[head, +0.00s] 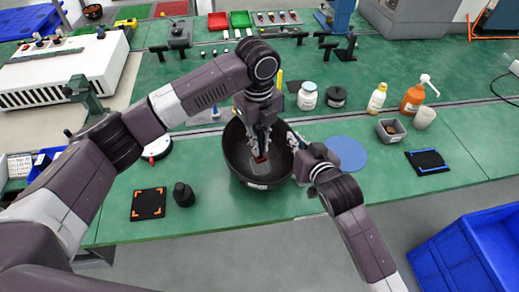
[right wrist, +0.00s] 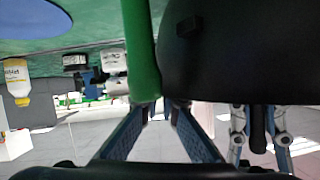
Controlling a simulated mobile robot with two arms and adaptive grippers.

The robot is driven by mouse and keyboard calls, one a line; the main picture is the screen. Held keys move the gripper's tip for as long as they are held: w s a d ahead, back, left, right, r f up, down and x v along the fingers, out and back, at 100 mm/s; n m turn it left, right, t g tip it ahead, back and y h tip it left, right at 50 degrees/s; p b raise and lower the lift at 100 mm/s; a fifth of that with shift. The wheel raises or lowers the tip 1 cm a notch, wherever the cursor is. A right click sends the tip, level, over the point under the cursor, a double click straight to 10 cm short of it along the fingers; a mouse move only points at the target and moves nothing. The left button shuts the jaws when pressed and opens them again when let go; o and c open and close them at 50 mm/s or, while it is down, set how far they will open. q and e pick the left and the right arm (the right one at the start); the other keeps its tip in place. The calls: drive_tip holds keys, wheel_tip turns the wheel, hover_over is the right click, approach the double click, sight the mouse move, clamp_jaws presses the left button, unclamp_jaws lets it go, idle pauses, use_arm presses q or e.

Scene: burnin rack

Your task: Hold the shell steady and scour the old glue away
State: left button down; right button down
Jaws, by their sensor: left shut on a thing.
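The shell (head: 236,166) is a deep black bowl on the green bench, with a grey patch (head: 258,169) inside, perhaps the glue. My left gripper (head: 262,147) reaches down into it, shut on a small reddish-brown pad (head: 262,158) close to the patch; contact is unclear. My right gripper (head: 293,141) is at the shell's right rim. In the right wrist view, the fingers of my right gripper (right wrist: 165,108) show a gap between them, near the dark shell (right wrist: 235,45). Whether they touch the rim is hidden.
A blue disc (head: 346,153) lies right of the shell. A black container (head: 183,194) and a black mat (head: 148,204) are at left. A blue crate (head: 470,255) is lower right.

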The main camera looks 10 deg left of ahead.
use_arm(q)
drive_tip(key=shift+r, duration=1.25)
use_arm(e)
drive_tip(key=c, duration=2.1)
unclamp_jaws()
drive_tip(key=shift+s, duration=0.1)
drive_tip(key=shift+v, duration=5.9)
